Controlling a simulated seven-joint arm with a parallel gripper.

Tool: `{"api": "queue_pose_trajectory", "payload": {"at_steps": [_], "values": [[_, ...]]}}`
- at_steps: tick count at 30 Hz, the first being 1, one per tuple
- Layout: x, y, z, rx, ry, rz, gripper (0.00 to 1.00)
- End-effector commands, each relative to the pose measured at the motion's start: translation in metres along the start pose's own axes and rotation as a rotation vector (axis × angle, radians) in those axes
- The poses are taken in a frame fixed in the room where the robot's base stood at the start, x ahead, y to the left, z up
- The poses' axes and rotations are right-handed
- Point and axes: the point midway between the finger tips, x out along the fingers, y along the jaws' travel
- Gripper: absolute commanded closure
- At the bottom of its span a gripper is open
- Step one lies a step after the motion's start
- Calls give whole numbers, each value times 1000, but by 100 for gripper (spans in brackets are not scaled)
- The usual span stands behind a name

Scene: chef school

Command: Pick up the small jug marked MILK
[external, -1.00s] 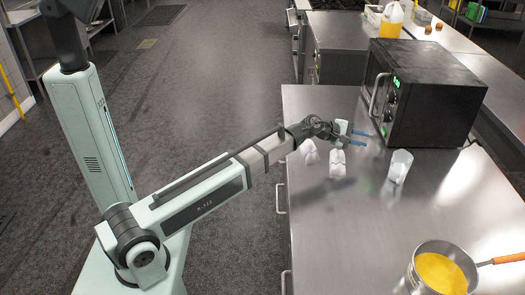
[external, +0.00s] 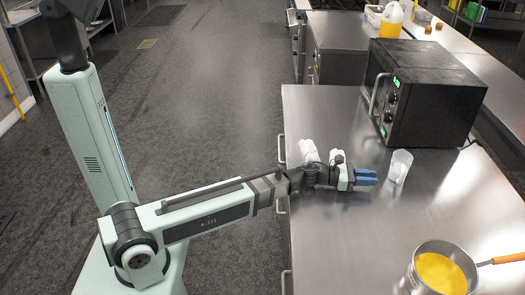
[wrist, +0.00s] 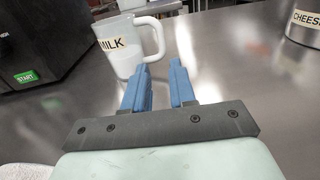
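The small white jug marked MILK (wrist: 120,46) stands upright in the wrist view, its handle toward the right. In the external view it appears to be the pale jug (external: 400,166) right of my gripper, where its label cannot be read. My gripper (external: 372,178) is low over the steel counter, fingers pointing right. In the wrist view the blue fingertips (wrist: 160,68) are apart with nothing between them. They are just short of the jug, near the lower end of its handle. Contact does not show.
The black microwave (external: 425,95) stands behind the jug. The counter between is clear.

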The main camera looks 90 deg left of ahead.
Motion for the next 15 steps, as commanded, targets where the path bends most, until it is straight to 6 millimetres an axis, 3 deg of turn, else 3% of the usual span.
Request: {"api": "queue_pose_trajectory", "payload": {"at_steps": [9,15], "values": [[54,1,0,3,1,-2,75],[76,0,0,3,1,-1,75]]}}
